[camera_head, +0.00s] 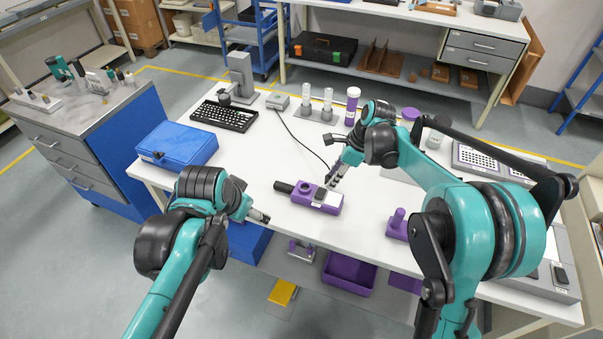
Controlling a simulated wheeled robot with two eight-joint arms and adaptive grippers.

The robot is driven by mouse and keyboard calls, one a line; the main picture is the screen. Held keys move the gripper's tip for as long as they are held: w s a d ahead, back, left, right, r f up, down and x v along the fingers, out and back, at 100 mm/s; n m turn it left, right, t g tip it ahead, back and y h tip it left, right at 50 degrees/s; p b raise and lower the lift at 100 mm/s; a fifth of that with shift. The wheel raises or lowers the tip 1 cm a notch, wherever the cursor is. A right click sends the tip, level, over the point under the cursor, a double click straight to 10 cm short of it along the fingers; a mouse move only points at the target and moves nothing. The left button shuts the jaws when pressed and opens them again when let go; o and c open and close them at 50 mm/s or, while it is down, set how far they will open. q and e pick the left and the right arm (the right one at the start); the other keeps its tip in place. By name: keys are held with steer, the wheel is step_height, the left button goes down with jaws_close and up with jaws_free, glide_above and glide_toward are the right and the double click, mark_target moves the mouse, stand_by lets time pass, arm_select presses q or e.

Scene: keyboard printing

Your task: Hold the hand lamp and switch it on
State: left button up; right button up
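A purple device with a black handle at its left end, which looks like the hand lamp (327,205), lies on the white table in front of me. A dark patch and pale labels show on its top. My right gripper (334,178) points down just above and behind its right part; I cannot tell whether it touches. Its fingers are too small to show whether they are open. My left gripper (262,218) is near the table's front edge, left of the lamp and apart from it. Its fingers are mostly hidden.
A blue case (178,143) and a black keyboard (224,116) are at the left of the white table (265,160). Bottles (327,104) stand at the back. A purple stand (397,225) is right of the lamp. A purple bin (348,273) is below the front edge.

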arm_select(q)
steer(key=w+d+m+g, duration=0.2)
steer(key=w+m, duration=0.2)
steer(key=w, duration=0.3)
steer(key=m+g, duration=0.3)
steer(key=m, duration=0.9)
glide_above(298, 187)
steer(key=f, duration=1.2)
steer(key=shift+s+a+f, duration=0.1)
steer(key=shift+s+f, duration=0.05)
steer(key=shift+s, duration=0.1)
steer(key=shift+w+d+f+m+g, duration=0.2)
steer(key=shift+f+m+g, duration=0.15)
steer(key=shift+f, duration=0.3)
step_height(298, 187, down, 7)
steer(key=shift+f, duration=0.2)
